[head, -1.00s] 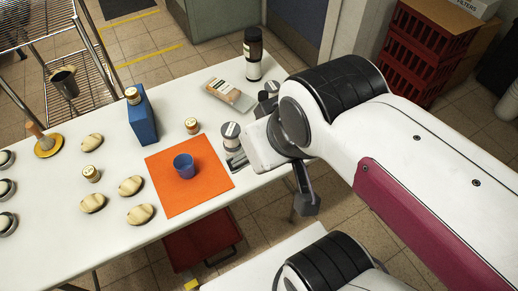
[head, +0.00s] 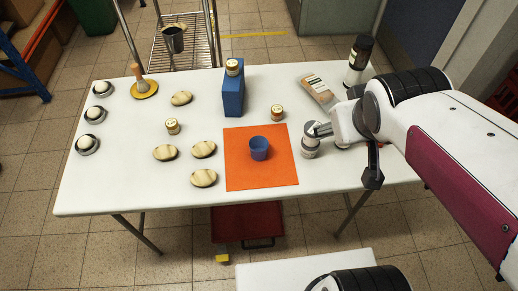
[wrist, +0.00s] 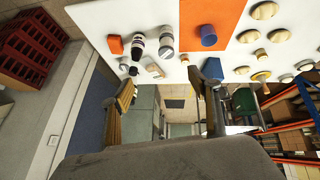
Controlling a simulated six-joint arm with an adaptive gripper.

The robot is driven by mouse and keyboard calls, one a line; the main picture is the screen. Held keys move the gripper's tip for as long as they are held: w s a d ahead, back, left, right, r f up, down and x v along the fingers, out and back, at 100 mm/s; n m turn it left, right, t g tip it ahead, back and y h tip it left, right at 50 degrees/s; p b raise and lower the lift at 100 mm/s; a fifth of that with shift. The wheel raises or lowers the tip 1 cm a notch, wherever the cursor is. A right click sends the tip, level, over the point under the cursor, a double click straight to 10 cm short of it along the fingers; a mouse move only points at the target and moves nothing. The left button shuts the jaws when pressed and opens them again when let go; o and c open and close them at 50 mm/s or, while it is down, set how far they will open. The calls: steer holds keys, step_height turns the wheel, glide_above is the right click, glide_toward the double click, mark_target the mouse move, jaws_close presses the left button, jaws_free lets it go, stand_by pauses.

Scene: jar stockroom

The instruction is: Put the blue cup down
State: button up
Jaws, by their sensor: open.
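In the wrist view the cup (wrist: 208,36) shows near the top, on the mat (wrist: 190,18). My gripper (head: 318,130) is to the right of the mat, apart from the cup, close to a jar with a grey lid. In the wrist view my gripper (wrist: 165,88) has its fingers spread with nothing between them. Whether it touches the jar is unclear.
The grey-lidded jar (head: 310,147) stands right of the mat. A small jar (head: 277,112) stands behind it, and a blue box (head: 233,96) carries another. Several oval wooden pieces (head: 204,149) lie to the left. The front left tabletop is clear.

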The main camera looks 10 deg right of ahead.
steer(key=w+f+n+t+y, duration=0.15)
steer(key=w+f+n, duration=0.35)
steer(key=w+f, duration=0.75)
steer(key=shift+w+a+f+n+t+y, duration=0.2)
steer(key=shift+a+f+n+y, duration=0.3)
steer(key=shift+a+f+y, duration=1.4)
steer(key=shift+w+a+f+n+t+y, duration=0.4)
steer(key=shift+a+f+y, duration=0.75)
steer(key=shift+f, duration=1.4)
steer(key=shift+a+f+n+t+y, duration=0.1)
steer(key=shift+a+f+n+y, duration=0.5)
steer(key=shift+a+f+y, duration=1.3)
steer(key=shift+s+d+f, duration=0.15)
steer(key=shift+s+f, duration=0.3)
steer(key=shift+f, duration=0.3)
steer(key=shift+w, duration=0.1)
steer(key=shift+x, duration=1.25)
